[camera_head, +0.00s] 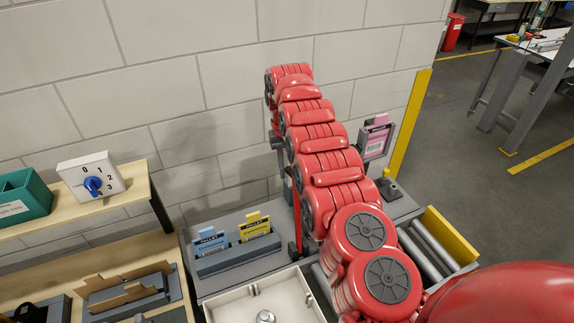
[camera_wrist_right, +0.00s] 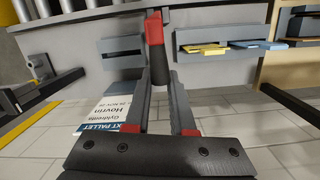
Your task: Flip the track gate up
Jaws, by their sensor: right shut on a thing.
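The track gate (camera_wrist_right: 155,28) shows in the right wrist view as a narrow bar with a red end and a dark shaft. My right gripper (camera_wrist_right: 159,82) is shut on the dark shaft, with its two fingers close together on either side. In the head view, my red right arm reaches up and over the track, and its gripper hangs down at the wall side, mostly hidden behind the arm. A thin red upright piece shows beside the arm there; I cannot tell how much of it is the gate. My left gripper is not in view.
Roller track (camera_head: 428,248) with a yellow end plate lies right of my arm. A pink card holder (camera_head: 376,138) and yellow post (camera_head: 410,125) stand behind. Blue (camera_head: 208,244) and yellow (camera_head: 254,226) cards sit left. A white tray (camera_head: 232,307) is in front. The wall is close behind.

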